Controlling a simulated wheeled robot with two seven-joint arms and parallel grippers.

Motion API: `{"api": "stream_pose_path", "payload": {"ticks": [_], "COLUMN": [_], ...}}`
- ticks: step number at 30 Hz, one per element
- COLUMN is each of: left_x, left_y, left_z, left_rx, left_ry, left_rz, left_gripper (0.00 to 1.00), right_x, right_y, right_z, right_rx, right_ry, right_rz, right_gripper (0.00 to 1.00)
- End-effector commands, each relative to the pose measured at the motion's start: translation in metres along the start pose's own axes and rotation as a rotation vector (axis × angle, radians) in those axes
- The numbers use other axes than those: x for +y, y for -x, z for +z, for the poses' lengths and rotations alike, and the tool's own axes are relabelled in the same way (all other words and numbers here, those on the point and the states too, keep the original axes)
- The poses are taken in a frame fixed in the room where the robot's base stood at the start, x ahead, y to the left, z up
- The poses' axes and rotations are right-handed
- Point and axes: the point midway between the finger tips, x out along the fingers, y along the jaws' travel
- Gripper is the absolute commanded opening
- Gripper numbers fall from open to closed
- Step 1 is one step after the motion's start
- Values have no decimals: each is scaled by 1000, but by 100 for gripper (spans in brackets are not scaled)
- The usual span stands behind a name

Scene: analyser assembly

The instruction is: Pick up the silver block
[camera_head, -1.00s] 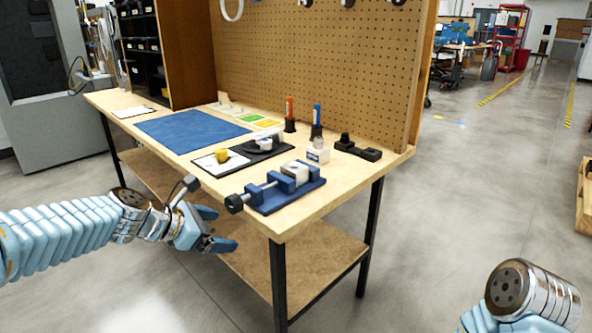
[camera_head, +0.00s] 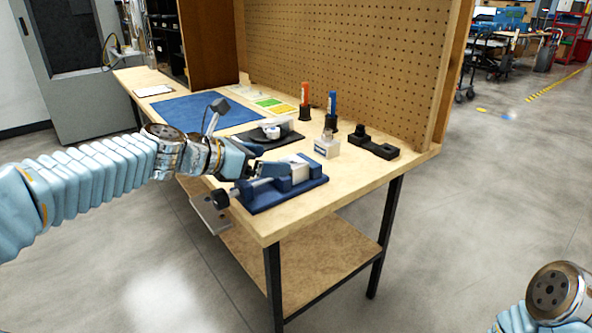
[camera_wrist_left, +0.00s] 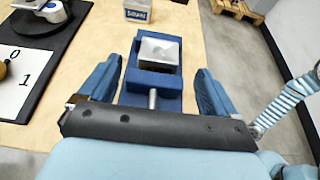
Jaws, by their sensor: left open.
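The silver block (camera_head: 299,170) sits in the jaws of the blue vise (camera_head: 290,197) near the front edge of the workbench. In the left wrist view the block (camera_wrist_left: 158,52) shows a pale, slightly hollowed top, with the blue vise (camera_wrist_left: 152,78) around it and the vise screw pointing toward me. My left gripper (camera_head: 270,160) is over the front of the vise, partly covering it in the head view. In the left wrist view its open fingers (camera_wrist_left: 160,85) are apart on either side of the vise, with nothing held. My right gripper is outside the views.
A small labelled bottle (camera_head: 327,146) stands just behind the vise. A black fixture (camera_head: 374,145) lies to its right, and orange and blue pens stand in holders behind. A black tray (camera_head: 290,139) and blue mat (camera_head: 186,111) lie farther left. A pegboard closes the back.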

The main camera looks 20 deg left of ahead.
Motion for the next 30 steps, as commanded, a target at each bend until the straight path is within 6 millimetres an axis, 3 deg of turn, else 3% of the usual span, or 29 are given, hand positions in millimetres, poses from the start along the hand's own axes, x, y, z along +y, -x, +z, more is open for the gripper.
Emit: {"api": "stream_pose_path", "payload": {"ticks": [15, 24, 26, 30], "left_x": [1, 1, 1, 1], "left_y": [-67, -75, -75, -75], "left_z": [1, 3, 2, 2], "left_rx": [1, 0, 0, 0], "left_ry": [0, -1, -1, 0], "left_rz": [1, 2, 2, 2], "left_gripper": [92, 92, 85, 64], "right_x": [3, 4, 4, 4], "right_y": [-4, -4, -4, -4], "right_z": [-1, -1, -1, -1], "right_rx": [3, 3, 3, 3], "right_ry": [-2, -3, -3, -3], "right_rz": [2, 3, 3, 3], "right_gripper": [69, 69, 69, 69]}}
